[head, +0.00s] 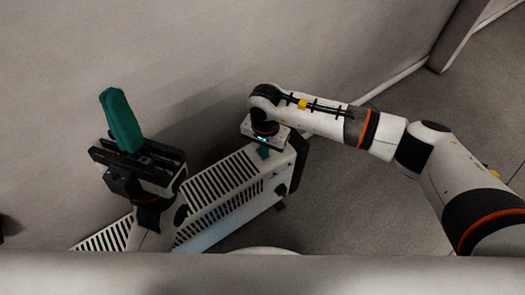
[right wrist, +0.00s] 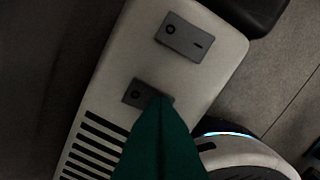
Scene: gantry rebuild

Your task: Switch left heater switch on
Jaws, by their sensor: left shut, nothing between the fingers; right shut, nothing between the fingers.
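A white heater (head: 225,185) with dark slots stands low by the wall in the head view. In the right wrist view its end panel carries two grey rocker switches. The upper switch (right wrist: 184,38) is fully visible, with a circle and a line mark. The lower switch (right wrist: 134,92) is partly covered by my right gripper (right wrist: 165,101), whose teal fingers are shut; I cannot tell whether they touch it. In the head view my right gripper (head: 263,153) points down at the heater's right end. My left gripper (head: 113,93) is shut and empty, pointing up, left of the heater's middle.
The wall (head: 190,60) runs close behind the heater. Grey floor (head: 330,190) is clear to the right of the heater. A dark post (head: 458,35) stands at the upper right. A pale ledge crosses the bottom of the head view.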

